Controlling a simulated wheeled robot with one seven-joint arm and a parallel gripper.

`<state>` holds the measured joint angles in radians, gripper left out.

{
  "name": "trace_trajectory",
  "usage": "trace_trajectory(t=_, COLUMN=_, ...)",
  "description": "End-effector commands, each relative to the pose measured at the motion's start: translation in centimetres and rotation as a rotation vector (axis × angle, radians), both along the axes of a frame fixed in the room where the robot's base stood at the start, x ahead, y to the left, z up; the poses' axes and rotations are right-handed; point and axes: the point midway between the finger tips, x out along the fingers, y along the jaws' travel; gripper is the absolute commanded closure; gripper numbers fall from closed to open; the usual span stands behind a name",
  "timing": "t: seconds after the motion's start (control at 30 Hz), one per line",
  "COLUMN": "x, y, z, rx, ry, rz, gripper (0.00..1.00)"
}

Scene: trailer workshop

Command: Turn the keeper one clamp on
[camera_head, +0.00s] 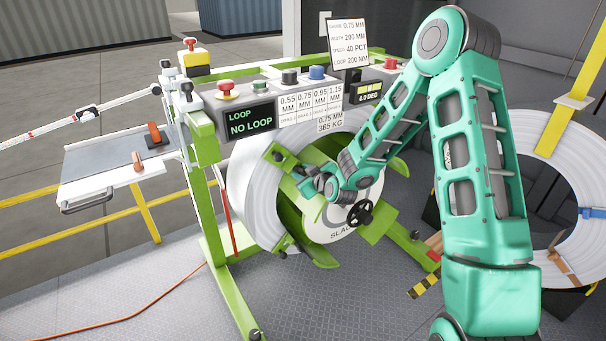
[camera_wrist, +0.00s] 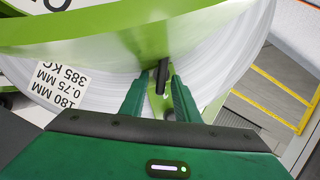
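The coil reel has a green hub and a white coil (camera_head: 240,190) of strip. A green keeper (camera_head: 287,160) with a black clamp knob (camera_head: 277,156) lies across the coil's upper left face. My gripper (camera_head: 303,178) is close in front of this keeper, at the end of the teal arm. In the wrist view my gripper (camera_wrist: 161,80) has its two green fingers apart, one on each side of a black clamp handle (camera_wrist: 162,74) on a green keeper bar (camera_wrist: 163,104). A gap shows beside the handle; its far end is partly hidden by the bright green rim.
A control panel (camera_head: 262,116) reading "NO LOOP" stands above the reel. A black handwheel (camera_head: 360,213) sits at the hub's front. Green frame legs and an orange cable (camera_head: 130,318) are on the floor. Another coil (camera_head: 570,235) stands at right.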

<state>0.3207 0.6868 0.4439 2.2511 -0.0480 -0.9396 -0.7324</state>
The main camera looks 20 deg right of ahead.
Motion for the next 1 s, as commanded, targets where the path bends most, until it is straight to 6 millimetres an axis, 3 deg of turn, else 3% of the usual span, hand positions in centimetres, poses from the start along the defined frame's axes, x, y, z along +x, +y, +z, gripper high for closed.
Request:
trace_trajectory(t=0.1, x=-0.01, y=-0.01, z=0.02, rx=0.0, ry=0.0, rz=0.0, gripper=0.73)
trace_trajectory(t=0.2, x=-0.01, y=-0.01, z=0.03, rx=0.0, ry=0.0, rz=0.0, gripper=0.97)
trace_trajectory(t=0.23, x=-0.01, y=-0.01, z=0.03, rx=0.0, ry=0.0, rz=0.0, gripper=1.0)
trace_trajectory(t=0.47, x=0.04, y=-0.16, z=0.03, rx=0.028, ry=0.009, rz=-0.003, gripper=1.0)
trace_trajectory(t=1.0, x=0.26, y=-0.82, z=0.16, rx=0.365, ry=0.116, rz=-0.003, gripper=1.0)
